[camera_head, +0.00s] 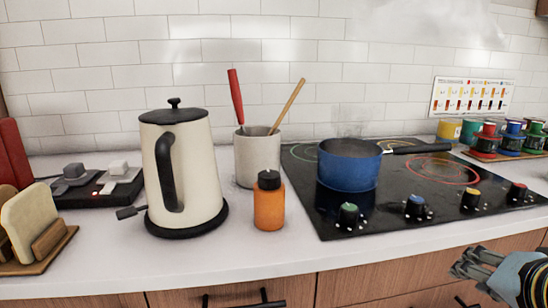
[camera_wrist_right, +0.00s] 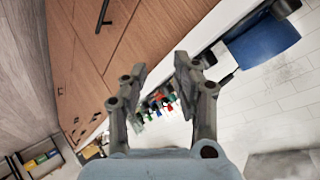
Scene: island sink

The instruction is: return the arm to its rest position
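My right gripper (camera_head: 468,264) is at the lower right of the head view, in front of the counter's edge and the wooden drawers. In the right wrist view its two fingers (camera_wrist_right: 158,68) are spread apart with nothing between them. Small coloured cups show far off beyond the gap. The gripper touches nothing that I can see. My left arm and left gripper are not in the head view.
A blue pot (camera_head: 348,166) sits on the black cooktop (camera_head: 410,205); it also shows in the wrist view (camera_wrist_right: 262,44). A kettle (camera_head: 190,180), orange bottle (camera_head: 269,205) and utensil crock (camera_head: 256,155) stand left. Wooden drawers (camera_head: 400,285) lie below. The counter's front strip is clear.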

